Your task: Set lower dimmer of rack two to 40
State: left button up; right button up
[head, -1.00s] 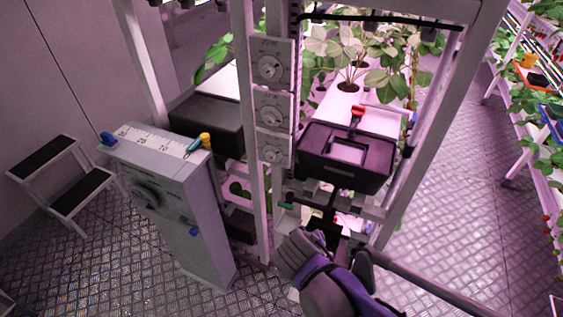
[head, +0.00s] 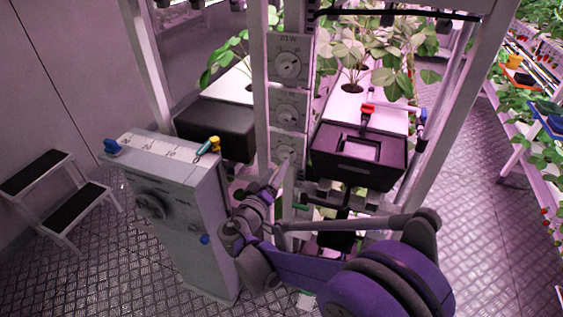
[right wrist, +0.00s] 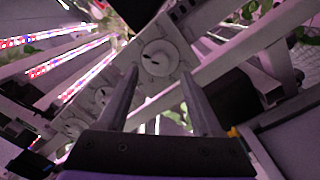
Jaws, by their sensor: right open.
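A column of three grey dimmer panels with round knobs stands on a rack post in the head view: the top dimmer (head: 288,65), the middle dimmer (head: 287,108) and the lowest dimmer (head: 288,146). Their scale marks are too small to read. My right gripper (head: 281,172) is just below and in front of the lowest panel, fingers pointing up towards it. In the right wrist view the two fingers (right wrist: 158,74) are apart and empty, with a dimmer knob (right wrist: 158,60) framed between and beyond them. Contact is not visible. My left gripper is out of view.
A grey cabinet (head: 185,205) with a white scale and a teal-and-yellow handle stands left of the gripper. Black boxes (head: 358,172) sit on both sides of the post. A step stool (head: 62,195) stands at far left. Floor is free at the right.

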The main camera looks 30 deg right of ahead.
aim_at(284, 158)
jog(key=shift+x, duration=2.3)
jog(key=shift+c, duration=0.2)
grip_shut()
